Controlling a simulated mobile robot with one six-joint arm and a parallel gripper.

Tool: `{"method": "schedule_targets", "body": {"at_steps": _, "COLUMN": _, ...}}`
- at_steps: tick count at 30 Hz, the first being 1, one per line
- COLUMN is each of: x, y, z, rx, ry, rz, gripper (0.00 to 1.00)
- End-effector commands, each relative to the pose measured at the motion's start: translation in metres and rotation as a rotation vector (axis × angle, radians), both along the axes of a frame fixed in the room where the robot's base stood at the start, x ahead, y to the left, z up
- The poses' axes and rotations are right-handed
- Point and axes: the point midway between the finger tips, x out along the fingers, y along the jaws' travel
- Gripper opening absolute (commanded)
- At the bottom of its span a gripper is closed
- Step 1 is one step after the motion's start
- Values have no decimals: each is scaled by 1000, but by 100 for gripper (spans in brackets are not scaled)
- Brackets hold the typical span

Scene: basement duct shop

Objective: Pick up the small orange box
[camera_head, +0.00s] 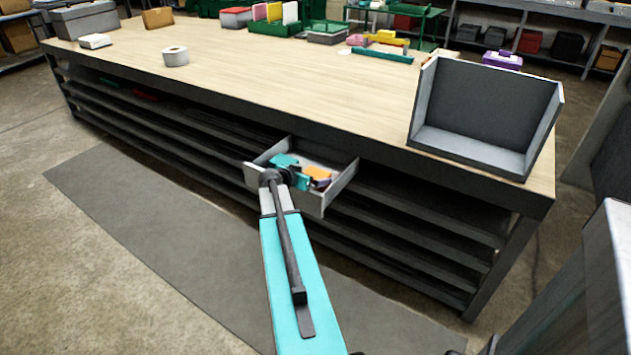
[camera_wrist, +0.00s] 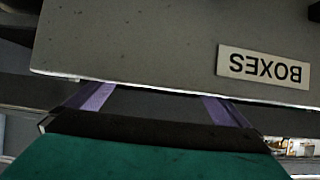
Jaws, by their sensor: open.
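A small orange box (camera_head: 317,172) lies in the open drawer (camera_head: 345,178) under the long workbench in the head view. It is partly covered by the end of my arm and does not show in the wrist view. My gripper is at the drawer, just left of the orange box in the head view, where its fingers cannot be made out. In the wrist view my gripper (camera_wrist: 155,94) has two purple fingers set wide apart with nothing seen between them. Their tips are hidden behind a grey panel (camera_wrist: 130,45) with an upside-down label reading BOXES (camera_wrist: 264,66).
The wooden benchtop (camera_head: 270,70) carries a grey open-sided bin (camera_head: 485,105) at right and a white tape roll (camera_head: 175,56) at left. Dark shelves (camera_head: 420,205) flank the drawer below. A dark mat (camera_head: 150,220) covers the floor in front.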

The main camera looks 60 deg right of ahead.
Motion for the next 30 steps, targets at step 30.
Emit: {"method": "schedule_targets", "body": {"at_steps": 30, "x": 3, "y": -40, "z": -25, "rx": 0, "ry": 0, "rz": 1, "gripper": 100}}
